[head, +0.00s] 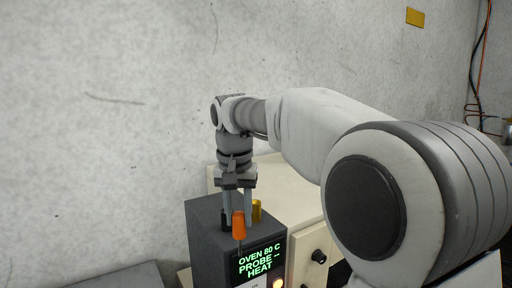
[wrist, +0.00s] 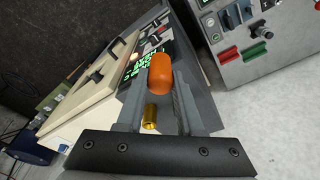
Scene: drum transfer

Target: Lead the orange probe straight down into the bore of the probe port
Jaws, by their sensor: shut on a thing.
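The orange probe (head: 239,226) is held by its orange handle in my gripper (head: 238,218), which is shut on it. A thin dark rod points down from the handle, in front of the dark oven controller box (head: 205,240). The brass probe port (head: 257,211) stands on the top of that box, behind and right of the probe in the head view. In the wrist view the orange handle (wrist: 159,74) lies between the fingers, with the brass port (wrist: 150,117) apart from it. The rod is hidden there, and the bore cannot be made out.
A grey panel (wrist: 265,40) with red and green parts shows in the wrist view. A wall is behind.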

